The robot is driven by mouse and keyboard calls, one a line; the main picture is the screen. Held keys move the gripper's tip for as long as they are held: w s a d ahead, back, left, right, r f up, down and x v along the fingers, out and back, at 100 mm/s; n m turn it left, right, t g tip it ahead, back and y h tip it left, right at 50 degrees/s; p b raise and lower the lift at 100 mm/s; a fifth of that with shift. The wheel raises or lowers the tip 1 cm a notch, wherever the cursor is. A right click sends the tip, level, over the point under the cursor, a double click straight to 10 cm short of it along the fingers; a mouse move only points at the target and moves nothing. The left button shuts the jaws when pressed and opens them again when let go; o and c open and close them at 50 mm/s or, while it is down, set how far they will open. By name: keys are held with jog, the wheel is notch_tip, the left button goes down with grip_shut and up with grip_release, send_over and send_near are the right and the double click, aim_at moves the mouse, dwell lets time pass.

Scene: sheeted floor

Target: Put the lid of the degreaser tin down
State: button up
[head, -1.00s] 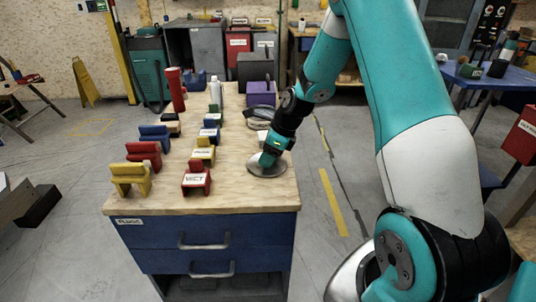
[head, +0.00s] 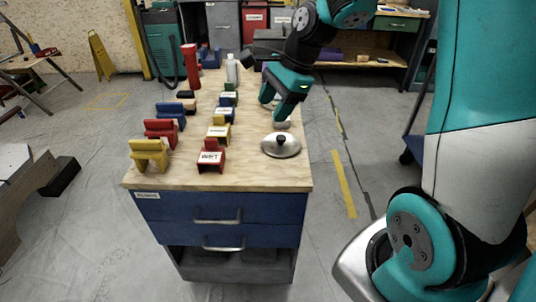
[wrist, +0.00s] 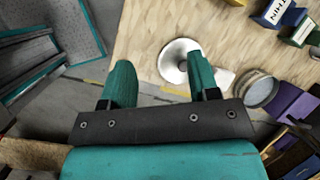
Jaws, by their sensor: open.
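The lid (head: 281,147) is a round silver disc with a dark knob. It lies flat, knob up, on the bare wooden top near its right edge. It also shows in the wrist view (wrist: 171,62), partly covered by one finger. My gripper (head: 274,106) is open and empty, above and behind the lid, apart from it. In the wrist view my gripper (wrist: 160,70) has its two teal fingers wide apart. A round, open-looking tin (wrist: 262,92) stands right of the lid in the wrist view; I cannot tell whether it is the degreaser tin.
The wooden worktop (head: 240,181) sits on a blue drawer cabinet (head: 220,212). Left of the lid stand a red labelled block (head: 210,157), a yellow one (head: 218,131) and several other coloured blocks. A red cylinder (head: 191,67) stands farther back. The front right corner is clear.

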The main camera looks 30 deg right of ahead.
jog(key=s+a+r+n+g, duration=0.1)
jog(key=s+a+r+n, duration=0.1)
jog(key=s+a+n, duration=0.6)
jog(key=s+a+r+n+g, duration=0.1)
jog(key=s+a+r+n, duration=0.2)
jog(key=s+a+n, duration=0.6)
jog(key=s+n, duration=0.4)
jog(key=n, duration=0.4)
jog(key=shift+s+g, duration=0.15)
jog(key=shift+g, duration=0.15)
